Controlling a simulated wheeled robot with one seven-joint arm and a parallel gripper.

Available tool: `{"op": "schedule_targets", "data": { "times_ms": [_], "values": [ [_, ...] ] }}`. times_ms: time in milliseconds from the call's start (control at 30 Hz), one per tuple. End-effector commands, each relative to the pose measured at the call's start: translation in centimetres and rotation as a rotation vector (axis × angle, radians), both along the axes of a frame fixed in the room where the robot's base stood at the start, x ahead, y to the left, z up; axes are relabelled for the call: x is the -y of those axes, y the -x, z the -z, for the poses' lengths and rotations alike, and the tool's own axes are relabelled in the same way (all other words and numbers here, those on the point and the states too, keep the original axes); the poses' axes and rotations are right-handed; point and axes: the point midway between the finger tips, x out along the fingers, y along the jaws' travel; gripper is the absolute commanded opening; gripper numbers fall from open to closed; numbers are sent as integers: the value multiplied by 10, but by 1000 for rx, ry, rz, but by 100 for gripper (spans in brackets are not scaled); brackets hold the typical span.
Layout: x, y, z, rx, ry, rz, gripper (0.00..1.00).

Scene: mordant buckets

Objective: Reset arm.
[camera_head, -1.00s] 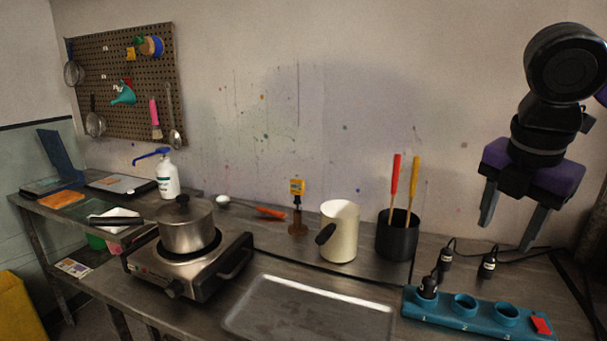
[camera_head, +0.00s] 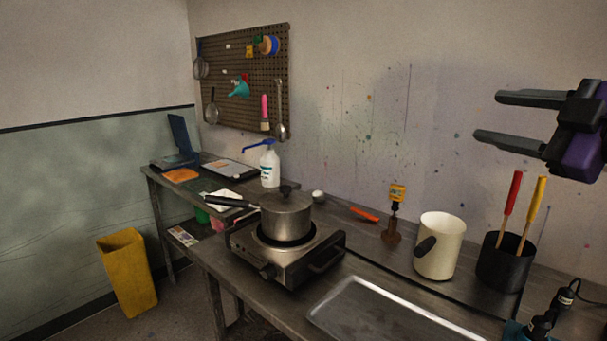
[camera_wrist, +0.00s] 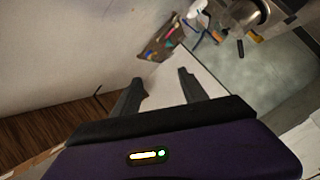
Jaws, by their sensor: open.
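My gripper (camera_head: 508,118) is at the upper right of the head view, raised above the bench. Its two dark fingers point left and stand apart, with nothing between them. In the wrist view my gripper (camera_wrist: 157,90) also shows open and empty, with its purple body along the bottom. My arm beyond the gripper is out of the head view at the right edge.
The bench (camera_head: 365,268) holds a hot plate (camera_head: 275,258) with a lidded pot (camera_head: 286,215), a metal tray (camera_head: 385,315), a cream jug (camera_head: 440,245) and a black pot (camera_head: 503,262) with red and yellow sticks. A yellow bin (camera_head: 128,272) stands on the floor.

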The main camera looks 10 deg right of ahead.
Motion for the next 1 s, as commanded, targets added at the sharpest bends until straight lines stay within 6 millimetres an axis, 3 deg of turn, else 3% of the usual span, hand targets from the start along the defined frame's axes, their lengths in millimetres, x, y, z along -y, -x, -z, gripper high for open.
{"op": "schedule_targets", "data": {
  "times_ms": [200, 333, 467, 767, 1000],
  "values": [
    [-11, 7, -28, 261, -314, -57, 51],
    [-7, 17, -30, 384, -484, -68, 51],
    [0, 28, -21, 483, -641, -63, 51],
    [11, 55, 41, 629, -942, 8, 51],
    [2, 80, 117, 655, -1101, 109, 51]
  ]
}}
